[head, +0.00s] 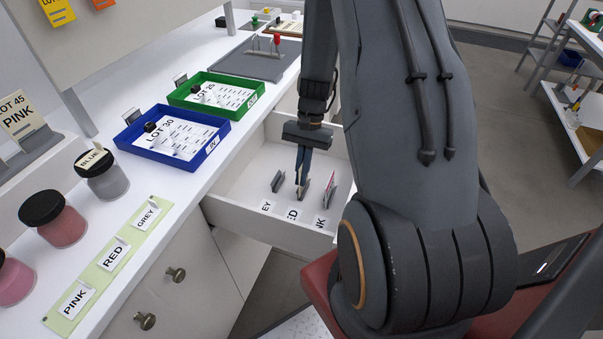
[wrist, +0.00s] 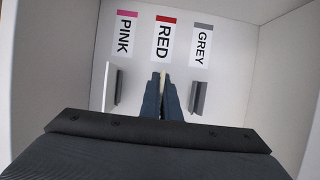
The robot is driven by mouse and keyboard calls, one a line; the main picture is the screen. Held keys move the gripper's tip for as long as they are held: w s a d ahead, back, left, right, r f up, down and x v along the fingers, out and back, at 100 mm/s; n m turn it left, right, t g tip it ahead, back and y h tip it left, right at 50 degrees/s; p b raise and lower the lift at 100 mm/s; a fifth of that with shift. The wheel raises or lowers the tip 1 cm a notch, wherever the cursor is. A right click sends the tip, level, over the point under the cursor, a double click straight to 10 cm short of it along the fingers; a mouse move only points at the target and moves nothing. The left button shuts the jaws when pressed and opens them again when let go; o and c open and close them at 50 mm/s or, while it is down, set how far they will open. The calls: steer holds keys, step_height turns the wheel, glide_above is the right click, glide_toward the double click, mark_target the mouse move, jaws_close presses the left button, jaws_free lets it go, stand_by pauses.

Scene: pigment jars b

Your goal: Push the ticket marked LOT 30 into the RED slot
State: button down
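My gripper (head: 300,180) points down into the open drawer (head: 268,227), at the middle slot. In the wrist view my gripper (wrist: 163,90) is shut on a thin cream ticket (wrist: 164,83), seen edge-on; its print cannot be read. The fingers are just behind the RED label (wrist: 163,41) and hide most of the RED slot (head: 302,192), so I cannot tell how deep the ticket sits. The grey slot (wrist: 198,97) beside the GREY label (wrist: 203,44) looks empty. The slot by the PINK label (wrist: 126,36) holds a pale ticket (wrist: 107,84).
The drawer walls stand close around my gripper. On the counter are a blue tray (head: 202,161) labelled LOT 30, a green tray (head: 240,112), several jars and a green strip (head: 131,240) with PINK, RED and GREY cards. A grey board with pegs (head: 262,68) lies farther back.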

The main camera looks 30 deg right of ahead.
steer(key=shift+f+b, duration=0.4)
steer(key=shift+f, duration=0.45)
steer(key=c, duration=1.9)
jaws_free()
steer(key=shift+c, duration=0.2)
steer(key=shift+r, duration=0.15)
steer(key=shift+r+p, duration=2.3)
steer(key=shift+r, duration=0.6)
